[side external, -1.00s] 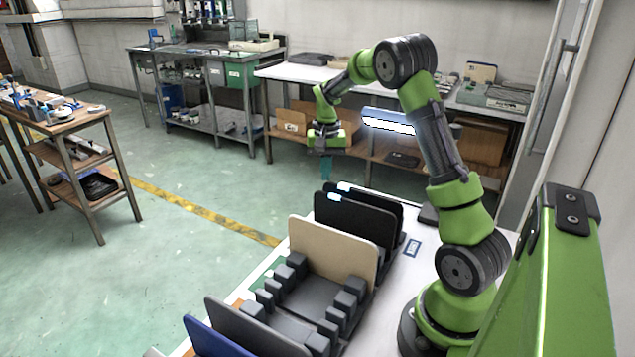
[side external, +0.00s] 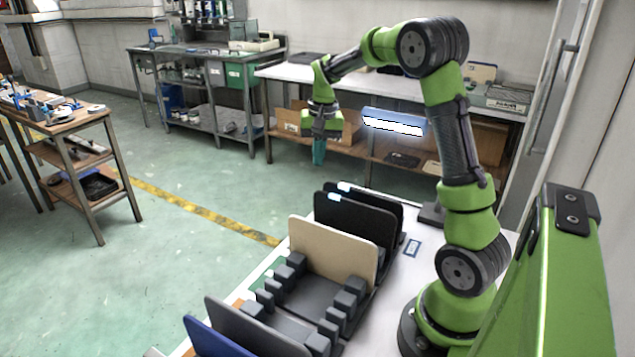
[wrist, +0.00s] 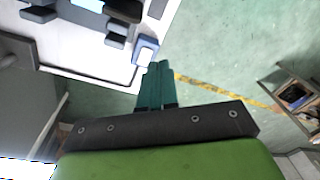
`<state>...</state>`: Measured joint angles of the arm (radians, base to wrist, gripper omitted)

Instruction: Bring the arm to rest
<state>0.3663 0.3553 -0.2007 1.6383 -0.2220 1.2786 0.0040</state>
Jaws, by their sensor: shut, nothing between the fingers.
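My gripper (side external: 319,152) hangs pointing down at the end of my green arm, in the air beyond the far end of the white table (side external: 424,262). Its teal fingers are together with nothing between them. In the wrist view the closed fingers (wrist: 156,85) show near the middle, with the floor and the table's edge below them. The gripper is clear of the panels and touches nothing that I can see.
On the table a rack (side external: 310,299) holds upright panels: a beige one (side external: 333,250), black ones (side external: 355,219), a grey one (side external: 255,330) and a blue one (side external: 212,338). Green floor (side external: 220,190) is open to the left.

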